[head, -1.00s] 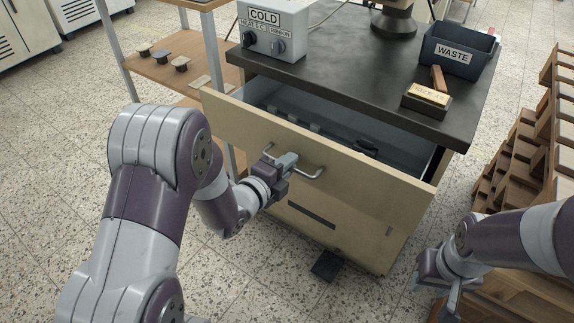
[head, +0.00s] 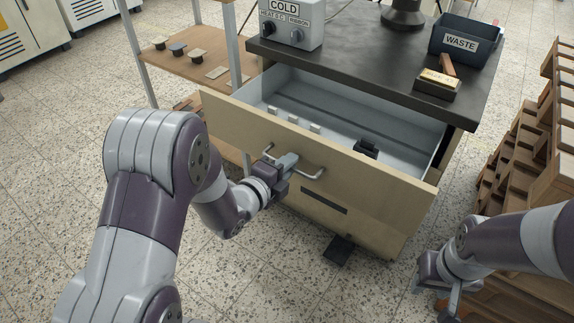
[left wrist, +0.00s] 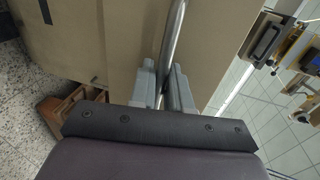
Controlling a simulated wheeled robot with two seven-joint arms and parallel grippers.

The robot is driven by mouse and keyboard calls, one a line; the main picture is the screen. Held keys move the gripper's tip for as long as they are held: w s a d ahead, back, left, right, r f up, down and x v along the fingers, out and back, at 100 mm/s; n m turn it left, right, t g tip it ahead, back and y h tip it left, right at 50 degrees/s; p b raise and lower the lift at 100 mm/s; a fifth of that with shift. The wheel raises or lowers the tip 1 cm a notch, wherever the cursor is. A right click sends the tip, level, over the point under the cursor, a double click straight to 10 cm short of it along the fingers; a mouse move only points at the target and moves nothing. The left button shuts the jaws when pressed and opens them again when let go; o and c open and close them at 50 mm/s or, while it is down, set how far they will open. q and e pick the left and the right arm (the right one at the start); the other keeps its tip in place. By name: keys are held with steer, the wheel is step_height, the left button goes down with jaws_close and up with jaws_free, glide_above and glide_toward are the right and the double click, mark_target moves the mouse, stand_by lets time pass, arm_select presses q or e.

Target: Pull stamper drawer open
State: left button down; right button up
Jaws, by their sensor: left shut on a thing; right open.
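The stamper drawer (head: 375,187) has a pale wood front and a grey tray inside, and it stands open below the black worktop. Its metal bar handle (head: 312,174) is on the front face. My left gripper (head: 288,162) is shut on the handle; in the left wrist view the two fingers (left wrist: 162,88) sit on either side of the bar (left wrist: 176,35). Inside the drawer lie several small pale pieces at the left and a dark block (head: 367,147) near the middle. My right gripper (head: 447,300) is open and empty at the lower right, partly cut off by the frame edge.
On the black worktop (head: 350,58) stand a COLD control box (head: 291,24), a WASTE bin (head: 465,42) and a gold-topped block (head: 438,81). A wooden shelf with small items is at the left. Wooden racks (head: 530,140) stand at the right. A black pedal (head: 339,250) is on the floor.

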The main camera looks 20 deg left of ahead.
arm_select(q)
steer(key=c, duration=1.3)
jaws_free()
steer(key=shift+c, duration=0.2)
steer(key=p+v, duration=0.3)
steer(key=v, duration=0.9)
steer(key=shift+s+p, duration=0.35)
steer(key=shift+a, duration=0.1)
